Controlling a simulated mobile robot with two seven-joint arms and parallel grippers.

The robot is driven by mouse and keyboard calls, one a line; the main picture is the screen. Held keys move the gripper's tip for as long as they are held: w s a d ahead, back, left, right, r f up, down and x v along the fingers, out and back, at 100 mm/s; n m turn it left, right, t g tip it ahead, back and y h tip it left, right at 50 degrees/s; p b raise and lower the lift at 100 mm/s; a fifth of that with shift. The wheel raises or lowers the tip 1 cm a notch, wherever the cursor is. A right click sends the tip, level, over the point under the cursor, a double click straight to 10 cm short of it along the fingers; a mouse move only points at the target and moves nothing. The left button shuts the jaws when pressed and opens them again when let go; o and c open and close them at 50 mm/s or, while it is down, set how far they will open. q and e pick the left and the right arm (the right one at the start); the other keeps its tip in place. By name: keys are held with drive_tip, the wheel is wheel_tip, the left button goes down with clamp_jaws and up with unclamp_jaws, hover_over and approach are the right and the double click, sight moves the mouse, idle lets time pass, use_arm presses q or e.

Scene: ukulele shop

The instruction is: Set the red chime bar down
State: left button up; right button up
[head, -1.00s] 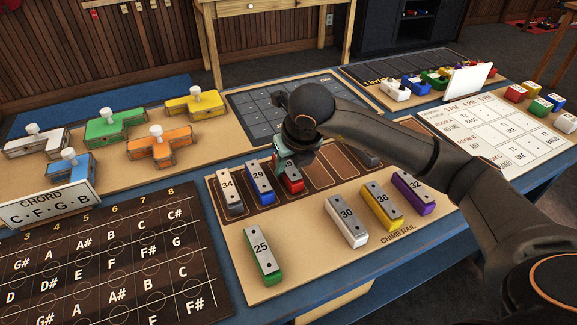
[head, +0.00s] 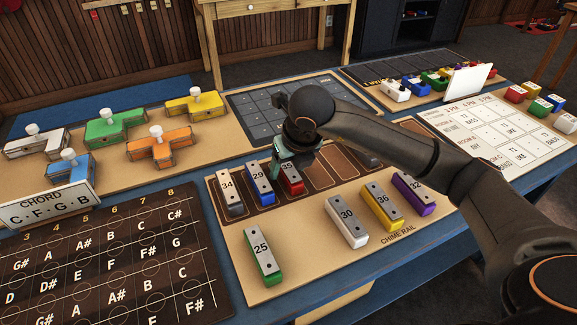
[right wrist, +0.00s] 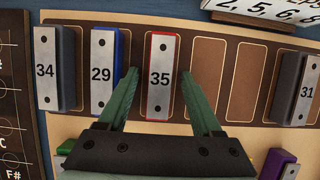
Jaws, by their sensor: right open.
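The red chime bar (head: 291,179), marked 35, lies in the third slot of the brown chime rail (head: 325,171), just right of the blue bar 29 (head: 260,183). In the right wrist view the red bar (right wrist: 160,75) sits between the two green fingers of my right gripper (right wrist: 160,85). The fingers are spread, with a gap on each side of the bar. In the head view my right gripper (head: 290,160) is over the far end of the red bar and hides part of it. My left gripper is not in view.
Grey bar 34 (head: 229,193) is left of the blue one. Empty slots (right wrist: 205,75) lie to the right, then dark bar 31 (right wrist: 300,90). Green bar 25 (head: 262,256), white 30 (head: 346,221), yellow 36 (head: 381,206) and purple 32 (head: 413,193) lie in front.

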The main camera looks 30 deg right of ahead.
drive_tip(key=p+v, duration=0.1)
drive_tip(key=v, duration=1.1)
drive_tip(key=shift+a, duration=0.1)
